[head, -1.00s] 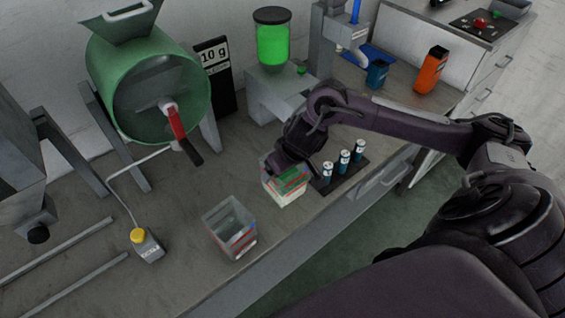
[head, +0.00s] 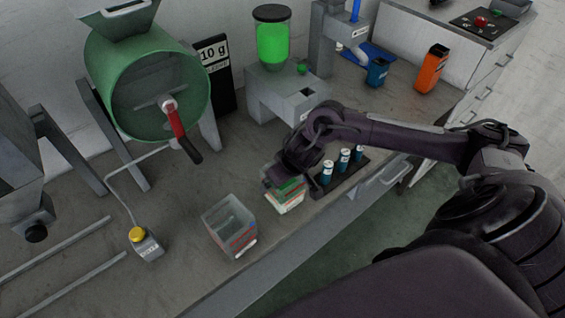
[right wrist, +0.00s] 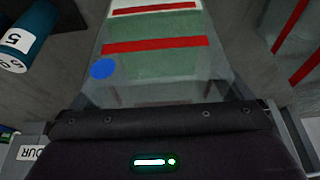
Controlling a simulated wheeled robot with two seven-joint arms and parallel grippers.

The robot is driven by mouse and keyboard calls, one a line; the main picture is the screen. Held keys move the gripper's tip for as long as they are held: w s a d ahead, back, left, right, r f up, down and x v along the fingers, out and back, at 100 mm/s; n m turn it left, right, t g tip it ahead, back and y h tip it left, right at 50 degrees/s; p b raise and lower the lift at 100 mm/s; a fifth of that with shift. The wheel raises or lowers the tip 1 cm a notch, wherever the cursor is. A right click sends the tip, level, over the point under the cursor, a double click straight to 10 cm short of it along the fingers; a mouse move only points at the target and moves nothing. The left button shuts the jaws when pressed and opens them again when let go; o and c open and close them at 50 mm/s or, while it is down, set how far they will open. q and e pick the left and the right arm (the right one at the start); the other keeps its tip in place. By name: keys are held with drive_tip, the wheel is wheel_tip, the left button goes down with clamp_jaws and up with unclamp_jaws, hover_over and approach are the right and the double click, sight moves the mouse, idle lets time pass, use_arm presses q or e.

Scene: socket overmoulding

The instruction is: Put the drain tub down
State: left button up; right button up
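The drain tub (head: 291,203), a see-through tub with green, white and red bands, is at the bench's front edge, left of the blue cylinders. My right gripper (head: 281,178) is at its top and appears shut on it; the fingertips are hidden. In the right wrist view the tub (right wrist: 155,70) fills the middle, with red bands, a green band and a blue dot, right ahead of the dark gripper body. Whether its base touches the bench cannot be told. My left gripper is not in view.
A second clear tub (head: 232,238) with red bands stands on the bench to the left. Several blue cylinders (head: 327,172) stand on a dark holder close on the right. A yellow-button box (head: 146,245) and green drum (head: 130,85) are further left. Bare bench lies between the tubs.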

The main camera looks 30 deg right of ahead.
drive_tip(key=shift+r, duration=0.35)
drive_tip(key=p+v, duration=0.1)
drive_tip(key=v, duration=1)
drive_tip(key=shift+s+r, duration=0.15)
drive_tip(key=shift+r, duration=0.15)
drive_tip(key=shift+f, duration=0.1)
